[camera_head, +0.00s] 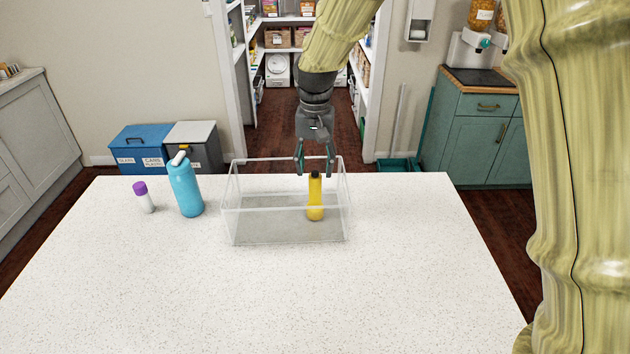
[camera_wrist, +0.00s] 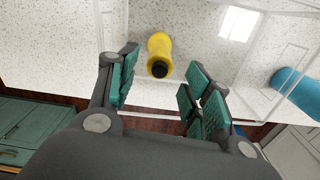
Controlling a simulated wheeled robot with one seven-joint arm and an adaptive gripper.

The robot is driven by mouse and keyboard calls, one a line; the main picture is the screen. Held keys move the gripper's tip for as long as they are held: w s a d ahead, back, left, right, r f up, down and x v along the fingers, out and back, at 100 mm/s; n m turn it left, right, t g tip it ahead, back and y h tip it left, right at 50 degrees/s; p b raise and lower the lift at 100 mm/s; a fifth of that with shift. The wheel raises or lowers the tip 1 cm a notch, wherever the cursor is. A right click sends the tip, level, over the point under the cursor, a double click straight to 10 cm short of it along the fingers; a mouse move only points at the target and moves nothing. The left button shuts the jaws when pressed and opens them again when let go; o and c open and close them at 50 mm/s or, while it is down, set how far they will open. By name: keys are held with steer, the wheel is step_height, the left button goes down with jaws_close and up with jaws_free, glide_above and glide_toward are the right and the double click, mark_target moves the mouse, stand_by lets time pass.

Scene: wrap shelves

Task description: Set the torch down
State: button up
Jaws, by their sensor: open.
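The torch (camera_head: 315,200) is yellow with a black top and stands upright inside a clear open box (camera_head: 250,222), in its right part. My gripper (camera_head: 315,158) hangs above the torch at the box's far side, pointing down, with its fingers apart and nothing between them. In the wrist view the torch (camera_wrist: 159,52) shows beyond the open fingertips, apart from them. My gripper's green finger pads also show there (camera_wrist: 158,88).
A blue bottle (camera_head: 185,190) and a small white bottle with a purple cap (camera_head: 146,198) stand on the speckled counter (camera_head: 270,300) left of the box. The front of the counter is clear. Blue and grey bins (camera_head: 142,145) stand on the floor behind.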

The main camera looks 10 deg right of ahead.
steer(key=shift+r, duration=1.55)
